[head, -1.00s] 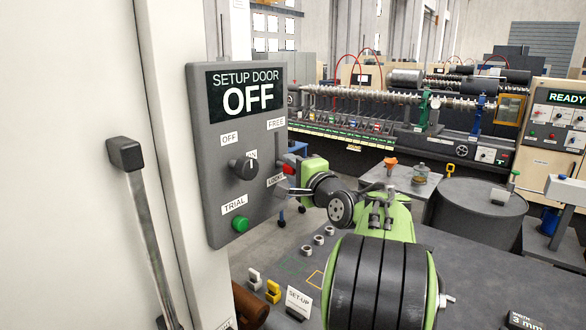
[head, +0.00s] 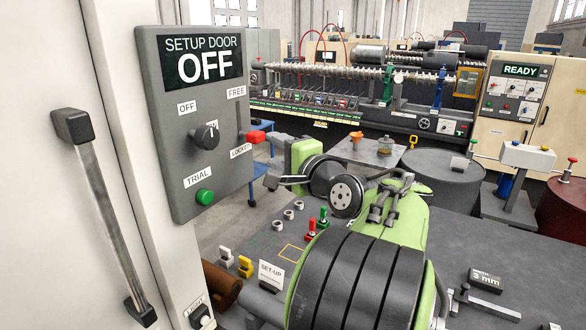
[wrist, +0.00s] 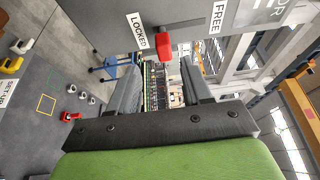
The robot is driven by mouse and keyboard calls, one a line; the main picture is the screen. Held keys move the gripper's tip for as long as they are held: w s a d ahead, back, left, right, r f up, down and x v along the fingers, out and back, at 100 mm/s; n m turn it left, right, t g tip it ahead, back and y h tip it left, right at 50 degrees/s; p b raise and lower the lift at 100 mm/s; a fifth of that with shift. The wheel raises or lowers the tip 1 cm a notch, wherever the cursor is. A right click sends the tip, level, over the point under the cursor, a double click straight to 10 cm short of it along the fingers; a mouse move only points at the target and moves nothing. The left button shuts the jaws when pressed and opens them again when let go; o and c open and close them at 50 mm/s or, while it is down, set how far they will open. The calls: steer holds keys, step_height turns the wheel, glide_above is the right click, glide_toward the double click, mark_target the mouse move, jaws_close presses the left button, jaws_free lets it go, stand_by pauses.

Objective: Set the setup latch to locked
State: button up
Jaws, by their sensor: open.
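The setup latch is a short lever with a red handle (head: 255,137) at the right edge of the grey setup door panel (head: 160,120). The red handle is beside the panel's edge, below the FREE label (head: 237,92) and nearer the LOCKED label (head: 241,151). In the wrist view the red handle (wrist: 163,45) also lies closer to LOCKED (wrist: 137,30) than to FREE (wrist: 218,17). My gripper (wrist: 160,75) is open and empty, its fingers apart from the handle, which shows beyond them.
The panel has a black knob (head: 206,136) and a green TRIAL button (head: 205,197); its display reads OFF. A door handle (head: 105,210) is at left. The grey table (head: 390,285) below my arm carries several small nuts, red and green pieces and a SET-UP sign (head: 270,275).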

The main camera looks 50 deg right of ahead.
steer(key=v, duration=0.6)
steer(key=shift+s+b, duration=0.25)
steer(key=shift+b, duration=0.1)
